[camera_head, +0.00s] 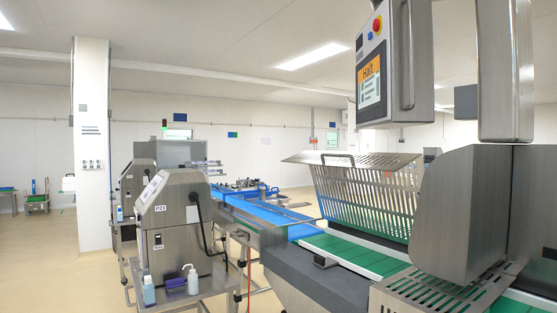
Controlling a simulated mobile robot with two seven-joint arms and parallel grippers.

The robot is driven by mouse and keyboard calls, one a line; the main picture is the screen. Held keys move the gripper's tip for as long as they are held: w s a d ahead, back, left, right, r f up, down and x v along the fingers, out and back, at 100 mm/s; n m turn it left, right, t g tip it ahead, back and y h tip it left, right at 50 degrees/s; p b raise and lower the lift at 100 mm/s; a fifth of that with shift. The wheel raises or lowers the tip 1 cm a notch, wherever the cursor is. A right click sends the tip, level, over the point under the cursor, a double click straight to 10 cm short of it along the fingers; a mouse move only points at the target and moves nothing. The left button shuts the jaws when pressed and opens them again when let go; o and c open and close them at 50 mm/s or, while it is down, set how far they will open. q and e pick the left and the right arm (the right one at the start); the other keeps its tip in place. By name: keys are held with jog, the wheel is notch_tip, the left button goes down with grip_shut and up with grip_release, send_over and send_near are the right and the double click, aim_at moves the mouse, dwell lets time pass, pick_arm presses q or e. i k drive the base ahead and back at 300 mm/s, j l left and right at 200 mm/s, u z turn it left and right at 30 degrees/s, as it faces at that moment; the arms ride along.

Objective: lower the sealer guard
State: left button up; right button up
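The sealer guard (362,196) is a slotted steel panel with a bent top flap. It stands raised and tilted over the green conveyor of the sealer. A dark handle (338,159) sits on its top flap. The sealer's steel housing (459,212) stands to the right of the guard and hides part of the machine. Neither of my grippers shows in the head view.
A control panel (372,78) with an orange screen and a red button hangs above the sealer. A blue conveyor (262,215) runs off behind. Steel machines (180,222) with bottles stand at left. Open floor (50,262) lies at far left.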

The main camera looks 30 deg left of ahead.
aim_at(318, 158)
jog(key=u, duration=0.45)
jog(key=z, duration=0.35)
jog(key=i+j+z, duration=0.25)
jog(key=z, duration=0.15)
jog(key=i+j+z, duration=0.2)
jog(key=j+z, duration=0.2)
